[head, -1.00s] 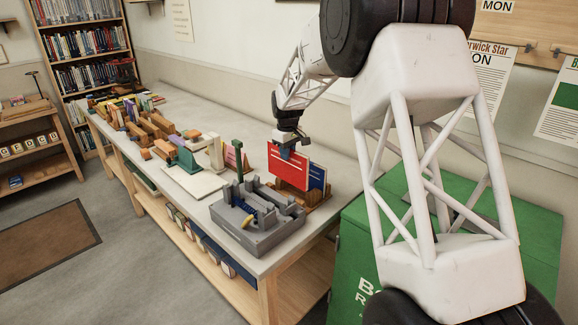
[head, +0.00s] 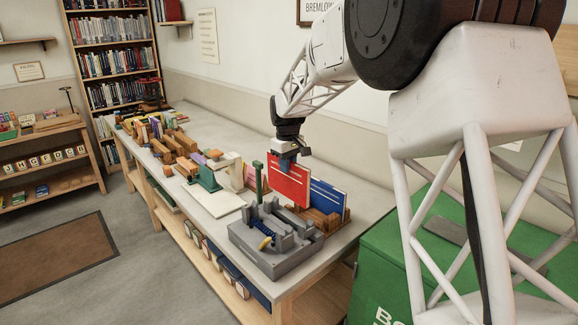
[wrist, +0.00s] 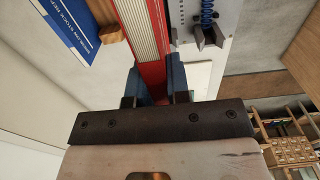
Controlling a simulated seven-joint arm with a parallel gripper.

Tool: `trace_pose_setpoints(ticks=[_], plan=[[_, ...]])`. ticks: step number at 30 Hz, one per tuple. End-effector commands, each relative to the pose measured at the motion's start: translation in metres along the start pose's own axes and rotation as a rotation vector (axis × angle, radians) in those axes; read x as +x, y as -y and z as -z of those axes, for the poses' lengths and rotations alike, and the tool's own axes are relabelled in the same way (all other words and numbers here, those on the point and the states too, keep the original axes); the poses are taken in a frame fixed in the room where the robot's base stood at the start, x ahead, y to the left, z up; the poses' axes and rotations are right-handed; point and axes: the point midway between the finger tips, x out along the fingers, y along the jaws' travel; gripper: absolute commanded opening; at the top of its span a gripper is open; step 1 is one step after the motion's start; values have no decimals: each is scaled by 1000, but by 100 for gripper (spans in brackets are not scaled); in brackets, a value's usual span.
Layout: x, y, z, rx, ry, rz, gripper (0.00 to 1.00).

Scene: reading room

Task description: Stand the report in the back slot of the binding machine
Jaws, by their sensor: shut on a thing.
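The red report (head: 288,187) is upright in my gripper (head: 285,160), above the table between the grey binding machine (head: 275,258) and a wooden rack (head: 328,220). In the wrist view the blue fingers of my gripper (wrist: 154,82) are shut on the red report (wrist: 123,12), with its pale page edge toward the camera. The binding machine also shows at the top of the wrist view (wrist: 183,22), beside the report, with a blue coil. In the head view the report's lower edge is partly hidden behind the machine, so I cannot tell how high it hangs.
A blue report (head: 328,196) stands in the rack just right of the red one. A green post (head: 258,180) rises behind the machine. A white sheet (head: 214,199) and several wooden blocks lie farther left on the table. A green bin (head: 385,260) stands at the right.

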Motion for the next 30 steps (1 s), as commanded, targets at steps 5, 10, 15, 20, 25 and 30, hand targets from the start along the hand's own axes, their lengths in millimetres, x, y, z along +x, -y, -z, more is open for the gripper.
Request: trace_pose_setpoints(ticks=[5, 10, 15, 20, 25, 30], plan=[[1, 0, 0, 0, -1, 0, 0], [8, 0, 0, 0, -1, 0, 0], [19, 0, 0, 0, 0, 0, 0], [31, 0, 0, 0, 0, 0, 0], [41, 0, 0, 0, 0, 0, 0], [44, 0, 0, 0, -1, 0, 0]])
